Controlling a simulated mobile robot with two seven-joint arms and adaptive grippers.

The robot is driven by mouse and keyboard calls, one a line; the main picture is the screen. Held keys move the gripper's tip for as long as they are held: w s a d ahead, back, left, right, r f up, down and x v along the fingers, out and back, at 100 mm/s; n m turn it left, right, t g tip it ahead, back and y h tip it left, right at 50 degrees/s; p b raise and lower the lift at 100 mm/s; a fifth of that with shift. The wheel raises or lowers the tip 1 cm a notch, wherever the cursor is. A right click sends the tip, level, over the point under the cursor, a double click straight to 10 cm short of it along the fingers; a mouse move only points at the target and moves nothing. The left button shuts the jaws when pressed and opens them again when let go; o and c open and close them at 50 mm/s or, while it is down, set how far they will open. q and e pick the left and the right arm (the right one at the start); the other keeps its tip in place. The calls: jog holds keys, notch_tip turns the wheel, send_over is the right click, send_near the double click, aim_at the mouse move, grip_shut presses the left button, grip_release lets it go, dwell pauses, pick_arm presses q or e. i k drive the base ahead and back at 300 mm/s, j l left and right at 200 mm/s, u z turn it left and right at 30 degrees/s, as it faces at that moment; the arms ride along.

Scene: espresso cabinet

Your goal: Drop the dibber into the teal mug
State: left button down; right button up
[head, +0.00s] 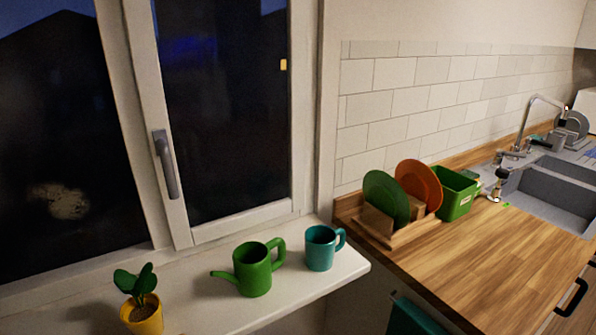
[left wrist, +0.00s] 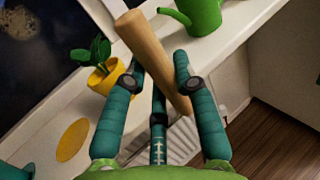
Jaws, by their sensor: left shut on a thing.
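The teal mug (head: 320,248) stands upright at the right end of the white windowsill in the head view, its handle to the right. The dibber (left wrist: 150,58), a plain wooden tapered stick, is between the fingers of my left gripper (left wrist: 160,72) in the left wrist view. The gripper is shut on it, and the dibber lies tilted across the fingers. Neither gripper shows in the head view, and the mug is not seen in the left wrist view.
A green watering can (head: 252,269) stands just left of the mug. A yellow pot with a plant (head: 142,314) is further left on the sill (head: 215,308). To the right, a wooden counter (head: 480,260) holds a plate rack and a green bin (head: 456,194).

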aim_at(311, 260)
jog(key=i+z, duration=0.1)
jog(key=z, duration=0.3)
jog(key=i+z, duration=0.1)
jog(key=z, duration=0.3)
jog(key=i+j+z, duration=0.1)
jog(key=z, duration=0.3)
jog(key=i+j, duration=0.1)
jog(key=j, duration=0.1)
